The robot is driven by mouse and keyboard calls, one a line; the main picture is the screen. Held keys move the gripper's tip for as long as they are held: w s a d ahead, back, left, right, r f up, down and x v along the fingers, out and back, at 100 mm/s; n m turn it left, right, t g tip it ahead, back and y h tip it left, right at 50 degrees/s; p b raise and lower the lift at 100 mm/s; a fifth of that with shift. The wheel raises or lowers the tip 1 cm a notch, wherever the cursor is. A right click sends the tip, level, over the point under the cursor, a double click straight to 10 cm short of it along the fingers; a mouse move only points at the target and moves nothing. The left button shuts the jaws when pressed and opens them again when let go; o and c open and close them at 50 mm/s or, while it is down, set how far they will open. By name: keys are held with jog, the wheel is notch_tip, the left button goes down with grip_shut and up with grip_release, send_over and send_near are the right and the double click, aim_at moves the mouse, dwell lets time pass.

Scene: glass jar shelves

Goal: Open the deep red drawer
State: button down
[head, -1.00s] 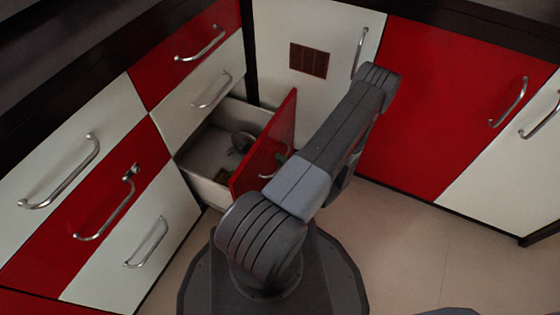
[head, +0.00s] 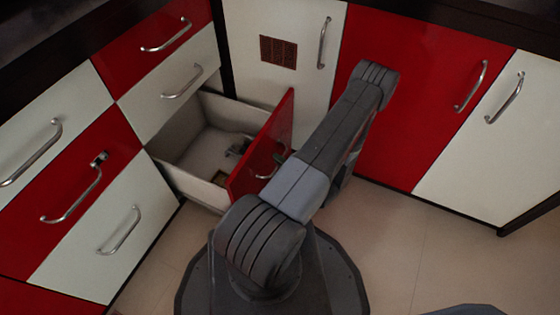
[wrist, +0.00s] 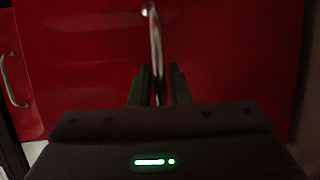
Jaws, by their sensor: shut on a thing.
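The deep red drawer (head: 262,143) stands pulled out of the left cabinet bank, low near the corner. Its pale interior shows behind the red front. The metal handle (wrist: 154,35) runs upright in the wrist view, between the fingers of my gripper (wrist: 159,85), which is shut on it. In the head view my arm crosses in front of the drawer, and only a small part of my gripper (head: 280,156) shows at the handle.
Small dark items (head: 238,147) lie inside the drawer. A white door (head: 285,75) with a brown vent and a red door (head: 425,100) stand behind and right of my arm. Pale floor (head: 410,255) is clear at the right.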

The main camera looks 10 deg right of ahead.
jog(key=c, duration=1.4)
grip_release()
jog(key=shift+o, duration=0.2)
jog(key=p+v, duration=0.3)
jog(key=v, duration=1)
jog(key=shift+s+d, duration=0.25)
jog(key=shift+s, duration=0.05)
jog(key=shift+r, duration=0.1)
jog(key=shift+b+x, duration=1.5)
jog(key=shift+x, duration=5.45)
jog(key=shift+r, duration=0.1)
